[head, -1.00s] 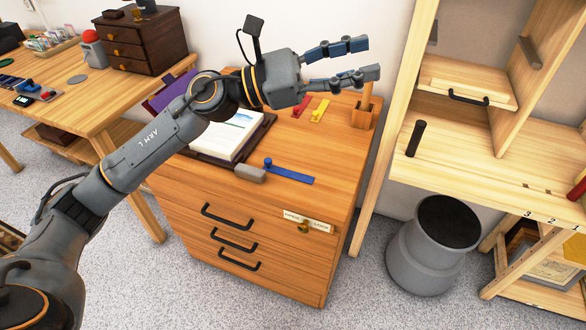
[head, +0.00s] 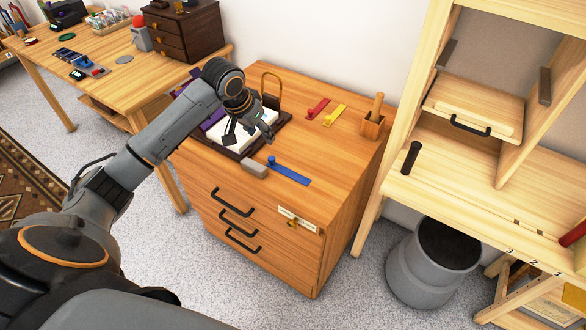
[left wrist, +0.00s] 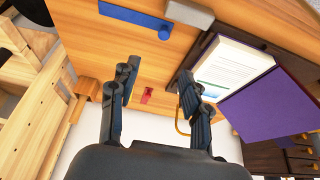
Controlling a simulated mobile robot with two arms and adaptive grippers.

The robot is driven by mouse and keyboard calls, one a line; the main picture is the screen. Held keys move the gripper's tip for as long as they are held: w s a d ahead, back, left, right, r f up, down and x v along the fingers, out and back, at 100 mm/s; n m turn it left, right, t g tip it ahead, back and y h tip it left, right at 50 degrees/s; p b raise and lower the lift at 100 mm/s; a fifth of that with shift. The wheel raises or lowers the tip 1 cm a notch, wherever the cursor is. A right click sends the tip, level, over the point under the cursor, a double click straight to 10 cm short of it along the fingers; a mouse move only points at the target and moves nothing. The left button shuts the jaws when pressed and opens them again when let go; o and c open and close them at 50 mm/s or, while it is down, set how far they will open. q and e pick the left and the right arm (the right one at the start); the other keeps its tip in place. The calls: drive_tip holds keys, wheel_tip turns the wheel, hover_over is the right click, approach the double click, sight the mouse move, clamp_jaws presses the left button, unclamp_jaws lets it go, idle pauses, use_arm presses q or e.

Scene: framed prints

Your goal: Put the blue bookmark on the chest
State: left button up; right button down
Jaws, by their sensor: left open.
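The blue bookmark (head: 292,176), a flat strip with a raised knob at one end, lies on top of the wooden drawer cabinet (head: 325,160). It also shows in the left wrist view (left wrist: 130,17). A small dark brown chest of drawers (head: 190,36) stands on the desk at the back left. My left gripper (head: 262,130) is above the cabinet top, over the open book's right side and behind the bookmark, apart from it. In the left wrist view its two fingers (left wrist: 157,95) are spread and empty. My right gripper is not in view.
A grey block (head: 254,169) lies beside the bookmark's knob end. An open book (head: 230,128) lies left of it. Red (head: 318,108) and yellow (head: 334,115) bookmarks and a wooden holder (head: 373,123) are farther back. A pale shelf unit (head: 470,180) stands right; a grey bin (head: 430,265) is below.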

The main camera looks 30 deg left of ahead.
use_arm(q)
hover_over(271, 158)
drive_tip(key=s, duration=0.2)
wheel_tip(271, 158, down, 8)
drive_tip(key=shift+w+d+r, duration=0.1)
drive_tip(key=shift+w+r, duration=0.05)
drive_tip(key=x, duration=0.5)
drive_tip(key=shift+s+a+f, duration=0.25)
drive_tip(key=shift+s+f, duration=0.05)
drive_tip(key=shift+f, duration=0.15)
drive_tip(key=shift+r, duration=0.1)
clamp_jaws()
